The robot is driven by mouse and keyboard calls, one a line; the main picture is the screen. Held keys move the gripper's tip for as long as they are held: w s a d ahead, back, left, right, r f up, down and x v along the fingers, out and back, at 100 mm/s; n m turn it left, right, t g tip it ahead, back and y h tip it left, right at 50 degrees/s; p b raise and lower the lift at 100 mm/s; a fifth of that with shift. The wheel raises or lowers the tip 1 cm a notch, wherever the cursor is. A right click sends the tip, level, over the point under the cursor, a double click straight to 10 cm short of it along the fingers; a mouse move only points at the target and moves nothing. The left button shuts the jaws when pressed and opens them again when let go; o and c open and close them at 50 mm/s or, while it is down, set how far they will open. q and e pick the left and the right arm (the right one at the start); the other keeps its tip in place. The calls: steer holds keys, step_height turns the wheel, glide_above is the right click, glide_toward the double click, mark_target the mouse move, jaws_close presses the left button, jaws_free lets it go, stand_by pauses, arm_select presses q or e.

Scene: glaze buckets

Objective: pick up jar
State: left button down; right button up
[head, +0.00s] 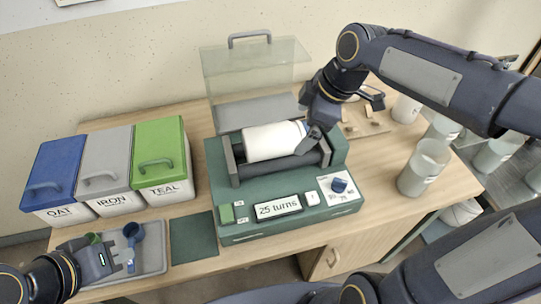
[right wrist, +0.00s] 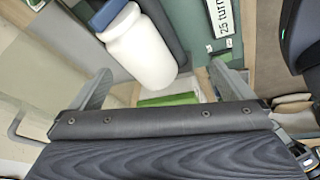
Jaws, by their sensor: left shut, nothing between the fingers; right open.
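A white jar (head: 272,141) lies on its side on the dark rollers of a green machine (head: 222,170), its blue-edged lid end to the right. In the right wrist view the jar (right wrist: 140,50) lies beyond the fingers, with a blue lid (right wrist: 108,12). My right gripper (head: 342,120) is open and empty above the machine, by the jar's lid end; one finger overlaps that end in the head view. Whether it touches cannot be told. Its fingers (right wrist: 158,85) show spread apart. My left gripper (head: 124,262) is shut and empty at the grey tray, lower left.
A clear raised lid (head: 255,70) with a handle stands behind the rollers. Blue (head: 52,170), grey (head: 105,165) and green (head: 160,150) bins stand left. A grey tray (head: 150,262) holds blue and green scoops. Several translucent buckets (head: 424,168) stand right.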

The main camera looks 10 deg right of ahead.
mark_target(273, 137)
steer(key=w+f+n, duration=0.1)
steer(key=w, duration=0.1)
steer(key=w+a+f+n+b, duration=0.1)
steer(key=w+n, duration=0.1)
steer(key=w+a+f+n+y+b, duration=0.1)
steer(key=w+f, duration=0.1)
steer(key=shift+f+n+g, duration=0.1)
steer(key=shift+n+g, duration=0.2)
steer(key=shift+w+a+f, duration=0.1)
steer(key=shift+w+f, duration=0.05)
steer(key=shift+f, duration=0.05)
steer(key=x, duration=0.7)
steer(key=shift+f, duration=0.2)
steer(key=c, duration=1.1)
arm_select(q)
step_height(273, 137, down, 3)
steer(key=shift+f, duration=0.2)
arm_select(e)
steer(key=shift+r, duration=0.15)
steer(key=shift+c, duration=0.5)
steer(key=shift+r, duration=0.1)
